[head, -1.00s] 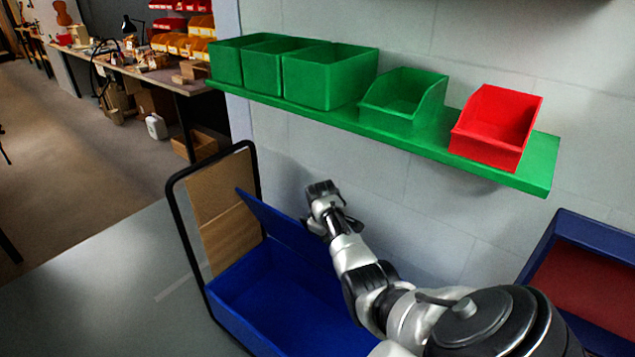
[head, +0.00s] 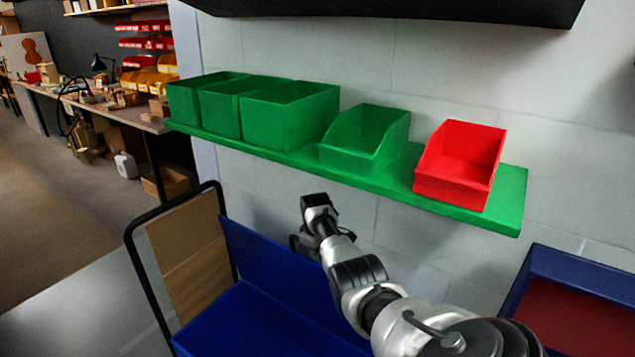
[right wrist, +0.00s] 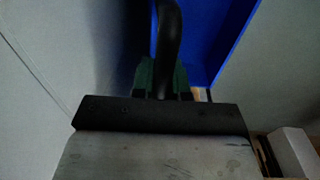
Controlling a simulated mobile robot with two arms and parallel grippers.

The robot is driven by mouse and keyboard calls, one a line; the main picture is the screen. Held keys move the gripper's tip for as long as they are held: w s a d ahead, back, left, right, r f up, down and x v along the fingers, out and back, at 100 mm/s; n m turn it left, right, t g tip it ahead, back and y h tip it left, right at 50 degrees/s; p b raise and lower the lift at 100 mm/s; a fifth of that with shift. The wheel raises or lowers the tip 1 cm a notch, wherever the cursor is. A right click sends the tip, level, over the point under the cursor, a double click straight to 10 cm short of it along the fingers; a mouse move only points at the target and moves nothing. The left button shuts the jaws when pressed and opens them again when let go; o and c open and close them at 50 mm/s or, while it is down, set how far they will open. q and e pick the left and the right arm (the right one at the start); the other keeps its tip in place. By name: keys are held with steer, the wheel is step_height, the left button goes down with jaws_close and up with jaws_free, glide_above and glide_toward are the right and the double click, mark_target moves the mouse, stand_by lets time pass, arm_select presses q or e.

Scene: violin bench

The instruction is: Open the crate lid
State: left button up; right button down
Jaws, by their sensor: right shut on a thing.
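The blue crate (head: 207,318) stands at the lower left, in front of the wall, with its inside exposed. Its blue lid (head: 262,262) stands raised along the wall side. My right gripper (head: 299,244) is at the upper right part of the lid, mostly hidden behind my own wrist. In the right wrist view, it is shut on a dark curved handle (right wrist: 168,45), between dark green finger pads. A blue surface, seemingly the lid, shows behind the handle (right wrist: 212,35). My left gripper is not in view.
A green shelf (head: 420,190) with green bins (head: 290,115) and a red bin (head: 460,165) runs along the wall above my right arm. A black-framed cart handle (head: 140,265) rises left of the crate. A blue box with a red inside (head: 575,262) is at right.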

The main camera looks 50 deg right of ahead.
steer(key=c, duration=1.1)
jaws_free()
steer(key=r, duration=0.7)
steer(key=r+p, duration=0.1)
steer(key=r, duration=0.2)
steer(key=shift+a+r, duration=0.35)
steer(key=shift+a, duration=0.05)
steer(key=shift+s+f, duration=0.1)
